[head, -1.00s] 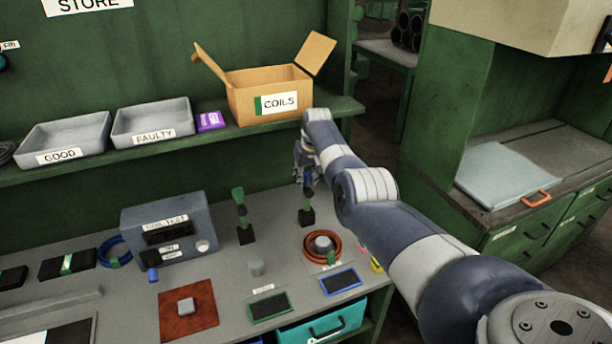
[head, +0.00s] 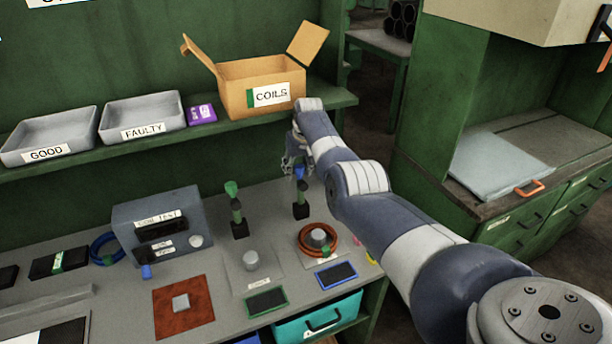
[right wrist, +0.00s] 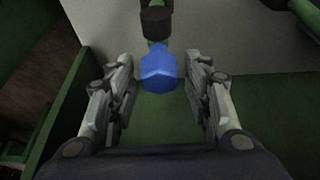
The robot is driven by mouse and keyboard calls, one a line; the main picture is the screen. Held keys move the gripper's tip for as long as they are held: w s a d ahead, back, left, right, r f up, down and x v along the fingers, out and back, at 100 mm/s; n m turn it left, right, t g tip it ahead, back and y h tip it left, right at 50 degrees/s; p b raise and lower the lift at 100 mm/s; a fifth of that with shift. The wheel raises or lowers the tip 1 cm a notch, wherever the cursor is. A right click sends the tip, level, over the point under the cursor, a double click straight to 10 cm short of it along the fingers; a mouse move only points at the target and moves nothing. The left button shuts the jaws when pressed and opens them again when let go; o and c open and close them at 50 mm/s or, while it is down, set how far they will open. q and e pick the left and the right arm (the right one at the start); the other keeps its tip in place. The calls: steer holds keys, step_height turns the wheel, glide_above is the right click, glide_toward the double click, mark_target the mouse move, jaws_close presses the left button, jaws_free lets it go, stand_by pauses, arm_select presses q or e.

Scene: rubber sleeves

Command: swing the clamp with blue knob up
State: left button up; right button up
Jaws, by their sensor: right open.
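The clamp with the blue knob stands at the back right of the bench, with a black base (head: 301,211), a green arm and the blue knob (head: 300,173) at its top. My right gripper (head: 296,163) is at the knob, coming from above. In the right wrist view the blue knob (right wrist: 158,70) lies between the two open fingers (right wrist: 160,95), with a gap on each side. Part of the clamp is hidden by the gripper in the head view. My left gripper is not in view.
A similar clamp with a green knob (head: 232,188) stands to the left. A reddish coil (head: 333,248) lies around a grey post (head: 318,237) in front of the blue-knob clamp. The shelf with the coils box (head: 240,98) is above and behind. A grey tester (head: 125,220) stands left.

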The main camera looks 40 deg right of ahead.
steer(key=shift+s+a+r, duration=0.1)
steer(key=shift+a+r, duration=0.1)
steer(key=shift+r, duration=0.95)
steer(key=shift+s+r, duration=0.1)
steer(key=shift+s, duration=0.15)
steer(key=s+a, duration=0.2)
steer(key=s, duration=0.9)
steer(key=shift+s+a, duration=0.25)
steer(key=shift+a, duration=0.15)
